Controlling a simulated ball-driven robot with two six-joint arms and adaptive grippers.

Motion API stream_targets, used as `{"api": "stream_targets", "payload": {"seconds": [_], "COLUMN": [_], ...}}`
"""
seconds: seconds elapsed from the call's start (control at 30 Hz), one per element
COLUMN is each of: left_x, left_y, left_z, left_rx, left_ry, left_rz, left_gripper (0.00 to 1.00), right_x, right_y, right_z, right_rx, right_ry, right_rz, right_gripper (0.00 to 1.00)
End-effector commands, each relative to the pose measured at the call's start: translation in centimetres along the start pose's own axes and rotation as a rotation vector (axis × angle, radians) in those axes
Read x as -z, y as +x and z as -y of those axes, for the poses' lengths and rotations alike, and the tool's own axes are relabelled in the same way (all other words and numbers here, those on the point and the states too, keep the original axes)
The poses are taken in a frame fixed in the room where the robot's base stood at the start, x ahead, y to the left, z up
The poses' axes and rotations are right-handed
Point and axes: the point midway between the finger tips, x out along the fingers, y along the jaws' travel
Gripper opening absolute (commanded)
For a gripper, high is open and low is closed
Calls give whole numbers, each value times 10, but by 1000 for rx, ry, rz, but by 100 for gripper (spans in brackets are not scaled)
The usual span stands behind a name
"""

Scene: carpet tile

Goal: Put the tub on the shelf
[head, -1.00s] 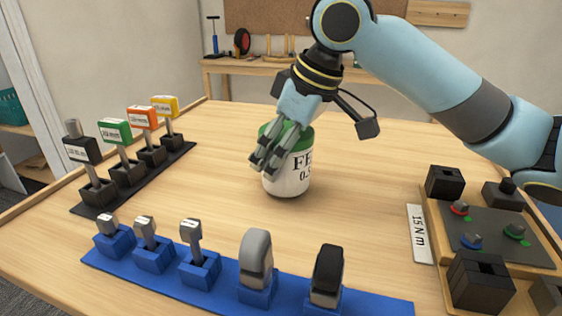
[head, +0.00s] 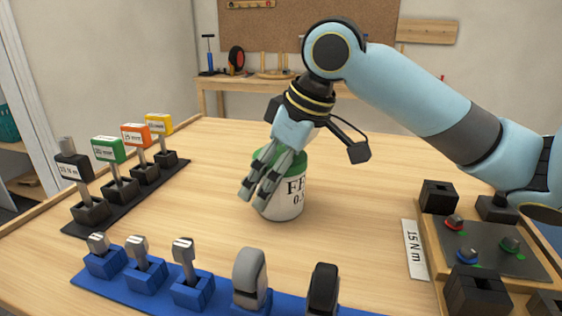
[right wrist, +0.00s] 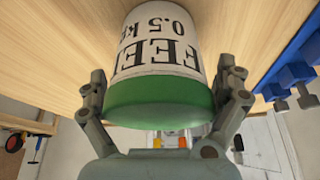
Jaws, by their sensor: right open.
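The tub (head: 290,203) is a white can with a green lid and black "FE… 0.5" lettering. It stands upright on the wooden table. My right gripper (head: 256,197) is open at the tub's near left side, its fingers partly hiding it in the head view. In the right wrist view the tub (right wrist: 165,45) lies between the two spread fingers (right wrist: 165,88), which flank the green lid; I cannot tell whether they touch it. A wooden bench or shelf (head: 212,84) stands against the back wall; I cannot tell whether it is the task's shelf. My left gripper is not in view.
A black rack (head: 128,198) of tagged tools stands at the left. A blue rack (head: 205,305) of tools lies along the front. The table behind the tub is clear.

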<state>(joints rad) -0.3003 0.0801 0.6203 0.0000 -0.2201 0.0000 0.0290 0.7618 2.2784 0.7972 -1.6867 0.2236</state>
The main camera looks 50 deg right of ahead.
Motion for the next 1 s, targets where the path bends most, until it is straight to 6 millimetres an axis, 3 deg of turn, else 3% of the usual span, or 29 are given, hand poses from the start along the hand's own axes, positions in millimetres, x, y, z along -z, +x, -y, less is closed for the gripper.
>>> {"api": "stream_targets", "payload": {"seconds": [0.4,0.6,0.8,1.0], "left_x": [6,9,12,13], "left_y": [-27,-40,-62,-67], "left_z": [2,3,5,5], "left_rx": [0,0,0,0], "left_ry": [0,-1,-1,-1], "left_rz": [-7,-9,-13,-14], "left_gripper": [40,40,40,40], "right_x": [1,0,0,0], "right_y": [-73,-100,-116,-120], "right_z": [-2,-1,-2,0], "right_rx": [-8,-6,-7,-1], "right_ry": [-7,-6,-3,-3], "right_rz": [2,6,4,1], "right_gripper": [100,100,100,100]}}
